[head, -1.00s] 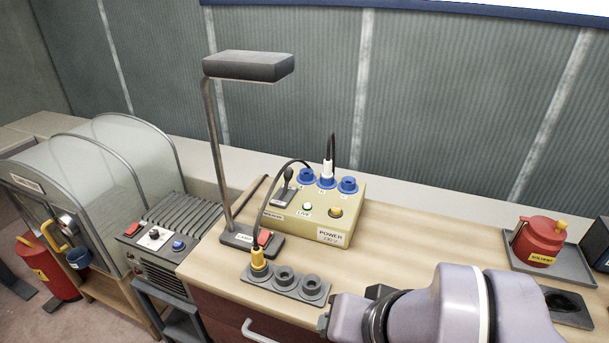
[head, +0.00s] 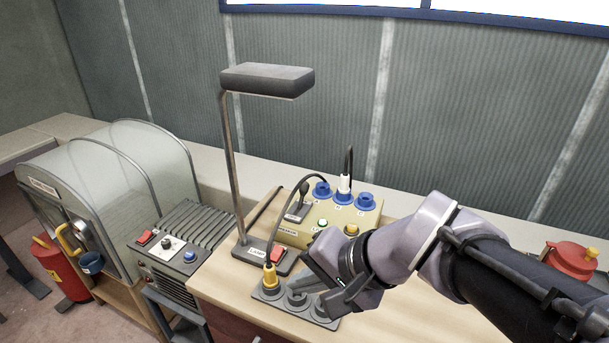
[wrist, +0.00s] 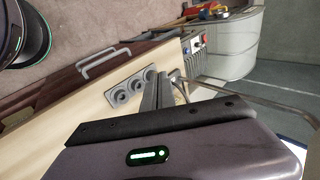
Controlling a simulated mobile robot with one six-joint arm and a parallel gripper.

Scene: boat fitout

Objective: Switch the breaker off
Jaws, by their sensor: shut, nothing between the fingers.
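The yellow power box (head: 290,236) stands on the wooden bench, with a breaker lever (head: 303,194) on a dark plate at its left. The lever stands up, with a dark knob on top. My gripper (head: 318,274) is shut and empty, in front of the box and above the grey socket strip (head: 269,294). In the wrist view my gripper (wrist: 158,88) shows beside the socket strip (wrist: 130,85).
A desk lamp (head: 268,80) rises left of the box, its base holding a red switch. A yellow plug (head: 270,275) with a black cable sits in the strip. Blue sockets (head: 365,202) top the box. A red solvent can (head: 570,259) stands at the right.

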